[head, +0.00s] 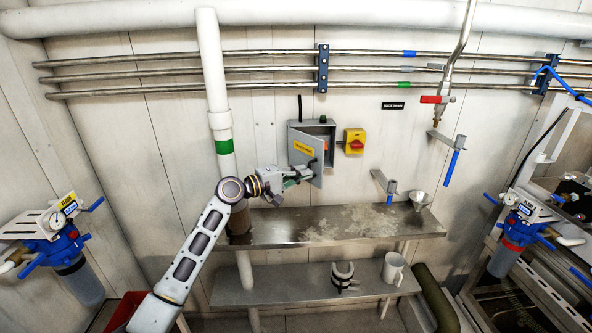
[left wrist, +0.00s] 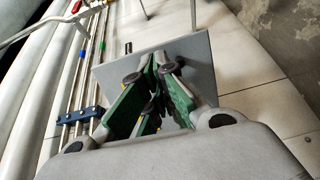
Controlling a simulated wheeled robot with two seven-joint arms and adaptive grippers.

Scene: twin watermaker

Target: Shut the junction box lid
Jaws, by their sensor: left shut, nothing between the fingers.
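The junction box (head: 328,130) is a grey box on the back wall in the head view. Its lid (head: 316,164) stands part open, swung out from the left side, with a yellow label (head: 303,148) on its outer face. Part of the dark inside shows to the right. My left gripper (head: 304,176) is shut and empty at the lower outer face of the lid. In the left wrist view, the green-padded fingertips (left wrist: 154,64) are together in front of the grey lid (left wrist: 199,58). I cannot tell whether they touch it. My right gripper is not in view.
A yellow switch with a red knob (head: 355,141) sits right of the box. A metal shelf (head: 280,229) runs below. A white vertical pipe (head: 213,70) with a green band stands left of the box. A valve with a blue handle (head: 390,186) is at lower right.

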